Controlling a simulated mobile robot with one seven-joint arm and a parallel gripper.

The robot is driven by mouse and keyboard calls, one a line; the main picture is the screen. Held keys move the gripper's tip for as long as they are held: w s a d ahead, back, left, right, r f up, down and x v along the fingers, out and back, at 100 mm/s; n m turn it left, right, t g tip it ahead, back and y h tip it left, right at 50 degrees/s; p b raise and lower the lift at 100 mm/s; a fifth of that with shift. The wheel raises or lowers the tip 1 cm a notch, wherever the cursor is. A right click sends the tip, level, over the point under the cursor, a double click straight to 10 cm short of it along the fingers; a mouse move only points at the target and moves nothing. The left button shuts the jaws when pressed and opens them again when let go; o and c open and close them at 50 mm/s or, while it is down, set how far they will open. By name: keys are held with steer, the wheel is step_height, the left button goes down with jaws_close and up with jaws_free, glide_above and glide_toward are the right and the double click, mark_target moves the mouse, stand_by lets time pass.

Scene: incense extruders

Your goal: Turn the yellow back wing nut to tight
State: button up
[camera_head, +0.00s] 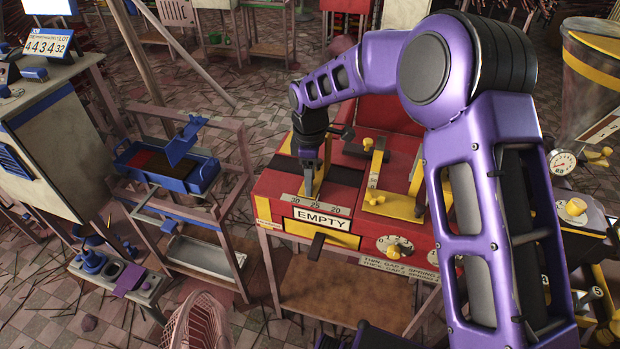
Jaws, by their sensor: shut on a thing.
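My gripper (311,184) points down onto the top left of a red machine (270,185). It is shut on a slim yellow upright piece (322,176), a lever by its look, beside a scale plate marked 30, 25, 20. To the right, a yellow bracket plate (400,208) carries small yellow fittings (374,198) and upright posts. Another small yellow fitting (367,143) shows farther back on a post. My gripper is apart from these. I cannot tell which fitting is the back wing nut or how tight it is; my arm hides part of the machine's right side.
An EMPTY sign (320,221) and a yellow dial knob (394,250) are on the machine's front. A blue tray with a raised lid (180,160) stands on a rack at left. A hopper with a gauge (562,161) stands at right. Sticks litter the tiled floor.

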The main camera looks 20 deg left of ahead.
steer(key=m, duration=0.4)
steer(key=shift+m, duration=0.3)
steer(key=m, duration=0.5)
steer(key=shift+b, duration=0.35)
steer(key=m, duration=0.5)
steer(key=shift+m, duration=2.2)
steer(key=shift+w, duration=0.1)
steer(key=o, duration=1.4)
steer(key=shift+c, duration=0.2)
step_height(320, 180, up, 18)
steer(key=p, duration=0.1)
steer(key=shift+f, duration=0.25)
